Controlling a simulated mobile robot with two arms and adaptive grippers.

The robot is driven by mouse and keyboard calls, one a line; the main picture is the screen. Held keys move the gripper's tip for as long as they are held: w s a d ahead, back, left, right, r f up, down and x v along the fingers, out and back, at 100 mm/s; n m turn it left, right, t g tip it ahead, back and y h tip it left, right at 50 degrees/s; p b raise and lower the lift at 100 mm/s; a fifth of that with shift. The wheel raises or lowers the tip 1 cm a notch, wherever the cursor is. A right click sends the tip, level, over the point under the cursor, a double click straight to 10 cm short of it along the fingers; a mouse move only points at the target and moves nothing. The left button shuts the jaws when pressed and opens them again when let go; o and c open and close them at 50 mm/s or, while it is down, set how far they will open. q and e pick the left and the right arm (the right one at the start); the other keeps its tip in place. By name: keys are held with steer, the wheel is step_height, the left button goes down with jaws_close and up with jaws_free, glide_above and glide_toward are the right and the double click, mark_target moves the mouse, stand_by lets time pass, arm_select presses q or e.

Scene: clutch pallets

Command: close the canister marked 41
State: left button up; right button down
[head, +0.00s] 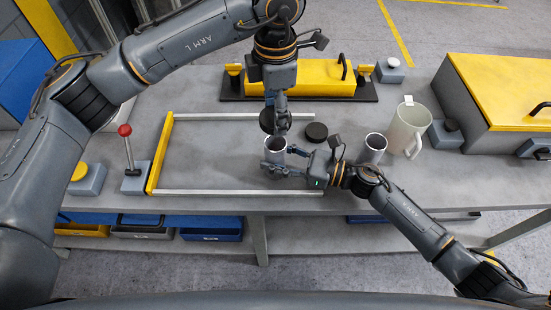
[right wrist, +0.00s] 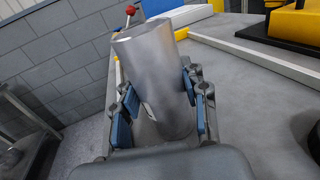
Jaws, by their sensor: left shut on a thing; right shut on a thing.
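A silver metal canister (head: 275,150) stands near the table's front, its top uncovered in the head view. My right gripper (head: 284,162) is shut around it from the right; the right wrist view shows the canister (right wrist: 158,80) between the blue finger pads (right wrist: 165,107). A small whitish mark shows on its side, too small to read. My left gripper (head: 277,108) points down and is shut on a dark round lid (head: 266,121), just behind and above the canister's rim, apart from it. A second dark lid (head: 317,131) lies on the table. No number 41 is legible.
Another open silver canister (head: 373,149) and a white mug (head: 406,131) stand to the right. A yellow-and-white rail frame (head: 158,155) surrounds clear table to the left, beside a red-knobbed lever (head: 126,145). A yellow block (head: 315,76) is behind; a yellow-lidded box (head: 510,85) stands right.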

arm_select(q)
glide_toward(275, 158)
steer(key=shift+w+f, duration=1.25)
steer(key=shift+w, duration=0.05)
steer(key=shift+f, duration=0.1)
steer(key=shift+f, duration=0.75)
steer(key=shift+f, duration=0.6)
steer(key=m, duration=3.2)
